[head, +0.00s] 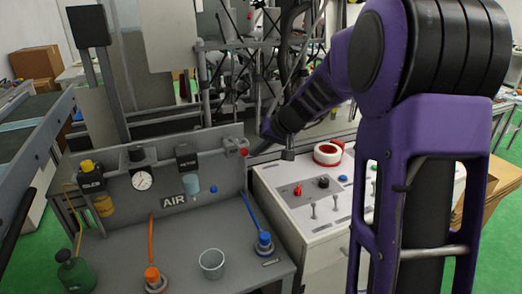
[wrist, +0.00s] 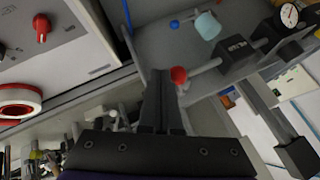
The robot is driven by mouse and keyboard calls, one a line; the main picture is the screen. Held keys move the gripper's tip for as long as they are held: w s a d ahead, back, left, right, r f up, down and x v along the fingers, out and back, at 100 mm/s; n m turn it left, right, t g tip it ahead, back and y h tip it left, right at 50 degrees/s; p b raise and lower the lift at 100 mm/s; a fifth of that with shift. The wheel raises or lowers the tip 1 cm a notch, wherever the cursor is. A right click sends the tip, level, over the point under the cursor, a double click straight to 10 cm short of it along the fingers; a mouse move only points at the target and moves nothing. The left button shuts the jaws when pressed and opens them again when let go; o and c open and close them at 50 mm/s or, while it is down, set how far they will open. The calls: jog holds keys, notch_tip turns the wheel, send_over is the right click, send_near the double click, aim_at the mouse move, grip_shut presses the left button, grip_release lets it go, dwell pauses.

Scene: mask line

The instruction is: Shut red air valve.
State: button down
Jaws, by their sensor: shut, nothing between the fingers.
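The red air valve (head: 243,152) is a small red knob at the right end of the grey AIR panel. In the wrist view the red valve (wrist: 178,75) sits on the end of a short grey pipe, just beside the fingertips. My gripper (head: 256,151) is shut and empty, its dark fingers pointing at the valve from the right. In the wrist view my gripper (wrist: 160,74) has its fingers together, with the tips close to the left side of the red knob. I cannot tell whether they touch it.
The AIR panel carries a round gauge (head: 141,180) and a pale blue cup (head: 191,184). A white control console (head: 322,215) with a red knob (head: 298,190) and a red-white roll (head: 327,154) stands to the right. A clear cup (head: 212,263) stands on the grey bench.

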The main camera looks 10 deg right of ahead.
jog(key=shift+a, duration=0.1)
jog(key=shift+s+a+m+t+h+b, duration=0.4)
jog(key=shift+s+a+m+h, duration=0.15)
jog(key=shift+a+m, duration=0.35)
jog(key=shift+w+d, duration=0.15)
jog(key=shift+d, duration=0.05)
jog(key=shift+w+d+b, duration=0.3)
jog(key=shift+w+d, duration=0.05)
jog(key=shift+d, duration=0.25)
